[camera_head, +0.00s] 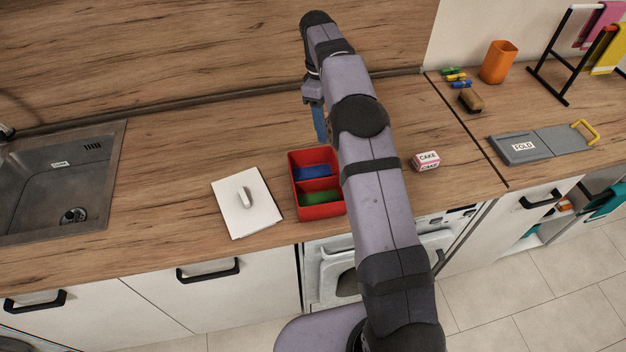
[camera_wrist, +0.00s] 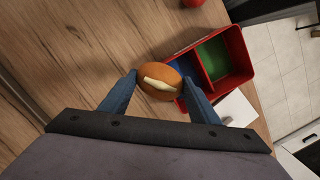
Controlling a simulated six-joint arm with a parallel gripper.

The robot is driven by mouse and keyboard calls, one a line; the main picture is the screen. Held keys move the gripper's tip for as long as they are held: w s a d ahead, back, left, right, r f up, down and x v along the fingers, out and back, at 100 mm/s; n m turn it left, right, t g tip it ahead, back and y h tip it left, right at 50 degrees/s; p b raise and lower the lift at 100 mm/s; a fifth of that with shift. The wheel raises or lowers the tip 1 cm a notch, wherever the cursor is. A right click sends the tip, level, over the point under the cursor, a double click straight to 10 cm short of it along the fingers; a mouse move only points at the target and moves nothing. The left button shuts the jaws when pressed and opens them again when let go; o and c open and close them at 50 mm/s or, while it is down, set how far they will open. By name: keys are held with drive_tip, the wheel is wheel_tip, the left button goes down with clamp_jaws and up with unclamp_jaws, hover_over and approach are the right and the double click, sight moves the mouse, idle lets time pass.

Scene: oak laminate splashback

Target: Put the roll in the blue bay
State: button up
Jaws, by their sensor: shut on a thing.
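My gripper (camera_wrist: 160,78) is shut on the roll (camera_wrist: 152,73), an orange-brown bun with a cream strip on top. In the head view my gripper (camera_head: 319,122) hangs behind the red box, and the roll is hidden there. The red box (camera_head: 322,212) stands on the counter with two compartments. The blue bay (camera_head: 313,173) is the rear one and the green bay (camera_head: 320,197) is the front one. In the wrist view the roll overlaps the near edge of the box beside the blue bay (camera_wrist: 182,67); its height above the box cannot be told.
A white panel (camera_head: 262,216) with a grey handle-like piece lies left of the box. A cake box (camera_head: 426,160) stands to the right. A red round object (camera_wrist: 192,2) shows at the wrist view's top edge. The sink (camera_head: 50,190) is far left; a grey folding board (camera_head: 545,143) is right.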

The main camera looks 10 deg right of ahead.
drive_tip(key=s+a+m+b, duration=0.1)
drive_tip(key=s+a+m, duration=0.3)
drive_tip(key=a+m, duration=0.1)
drive_tip(key=shift+a+r+m+y, duration=0.2)
drive_tip(key=shift+r+m+y, duration=0.1)
drive_tip(key=shift+r+y, duration=0.15)
drive_tip(key=p, duration=0.3)
hover_over(312, 176)
drive_tip(key=shift+s+f, duration=0.1)
drive_tip(key=shift+f, duration=4.9)
drive_tip(key=shift+f, duration=0.1)
drive_tip(key=shift+f+b, duration=0.35)
drive_tip(key=shift+f, duration=0.15)
drive_tip(key=o, duration=1.1)
